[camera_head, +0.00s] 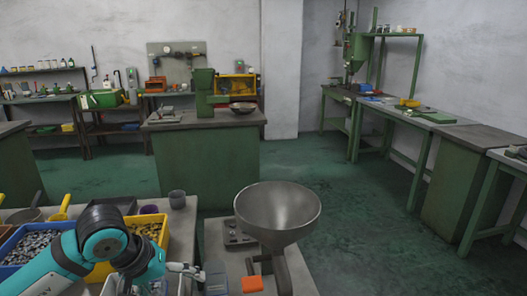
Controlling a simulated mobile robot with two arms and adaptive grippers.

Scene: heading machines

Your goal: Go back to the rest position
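My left arm, teal and black, comes in from the lower left over the bench. My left gripper (190,270) is at its end, low in the picture, close to the left of a large grey metal funnel (278,209). It is small and partly hidden by the arm, so I cannot tell whether it is open or shut, or whether it holds anything. A grey-blue piece (216,279) shows just right of it. My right gripper is not in view.
A blue bin (38,246) and a yellow bin (150,231) of small metal parts stand by the arm. An orange block (252,284) lies below the funnel. Green workbenches (206,160) stand farther back. The green floor between is clear.

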